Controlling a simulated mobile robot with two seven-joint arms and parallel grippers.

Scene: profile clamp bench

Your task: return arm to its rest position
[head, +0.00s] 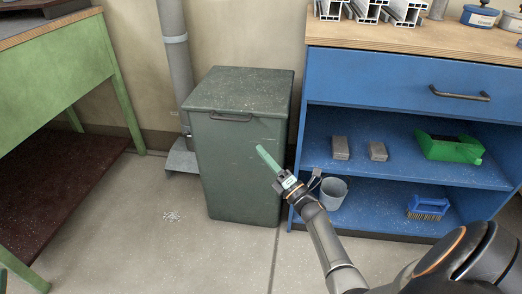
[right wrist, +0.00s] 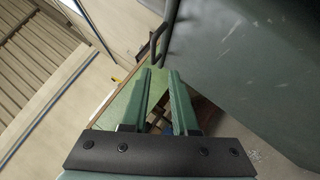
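My right arm (head: 328,247) reaches up and left from the lower right of the head view. Its gripper (head: 261,151) has green fingers and is in front of the green-grey bin (head: 238,165). In the right wrist view the two green fingers (right wrist: 159,72) stand apart with a gap between them and hold nothing. The bin's side (right wrist: 240,70) fills the right of that view, close to the fingers; I cannot tell whether they touch it. My left gripper does not show.
A blue shelf unit (head: 305,130) stands right of the bin, with a grey cup (head: 333,193), a brush (head: 428,207), two blocks and a green container (head: 448,148). A green bench (head: 60,75) is at the left. White bits (head: 172,216) lie on otherwise open floor.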

